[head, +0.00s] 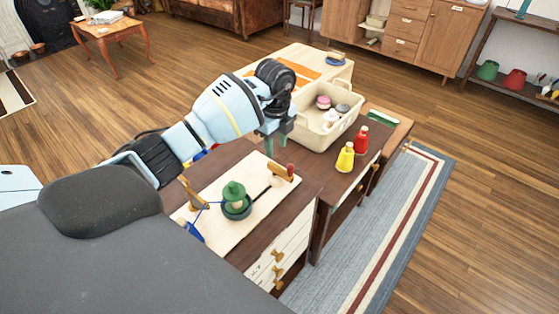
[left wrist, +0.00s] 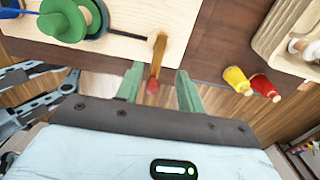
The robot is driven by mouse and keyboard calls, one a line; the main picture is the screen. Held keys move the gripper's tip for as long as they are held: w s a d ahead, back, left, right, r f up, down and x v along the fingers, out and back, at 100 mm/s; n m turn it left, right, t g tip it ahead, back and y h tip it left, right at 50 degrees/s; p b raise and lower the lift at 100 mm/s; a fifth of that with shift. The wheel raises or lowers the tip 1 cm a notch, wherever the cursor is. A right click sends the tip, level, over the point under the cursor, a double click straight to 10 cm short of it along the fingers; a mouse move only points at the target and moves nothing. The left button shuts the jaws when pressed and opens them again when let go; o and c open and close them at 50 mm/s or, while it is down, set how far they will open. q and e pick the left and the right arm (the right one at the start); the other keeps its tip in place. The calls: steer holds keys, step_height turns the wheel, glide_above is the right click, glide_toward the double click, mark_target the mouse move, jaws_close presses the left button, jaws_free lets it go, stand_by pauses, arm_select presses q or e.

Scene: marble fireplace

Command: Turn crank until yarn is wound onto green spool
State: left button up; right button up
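A pale wooden winding board (head: 255,213) lies on the brown table. The green spool (head: 234,190) stands in a dark green holder on it, and also shows in the left wrist view (left wrist: 72,18). A blue strand runs to it from a blue yarn bundle (head: 192,232) at the board's left. A rod leads from the spool to a wooden crank (head: 279,172) with a red knob (head: 290,169). My left gripper (head: 276,143) is open above the crank. In the left wrist view the red knob (left wrist: 152,87) appears between its spread fingers; contact is not visible. My right gripper is not in view.
Yellow (head: 345,158) and red (head: 360,140) cone-shaped spools stand right of the board. A beige bin (head: 302,132) with several small items is behind them. Drawers with wooden knobs (head: 278,272) are below the tabletop's front edge.

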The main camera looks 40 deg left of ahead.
mark_target(276, 166)
arm_select(q)
steer(key=shift+s+f, duration=0.2)
step_height(276, 166, down, 6)
steer(key=shift+w+r, duration=0.1)
steer(key=shift+f, duration=0.8)
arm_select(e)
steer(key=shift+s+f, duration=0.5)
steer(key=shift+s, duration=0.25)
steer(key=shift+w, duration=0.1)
arm_select(q)
jaws_close()
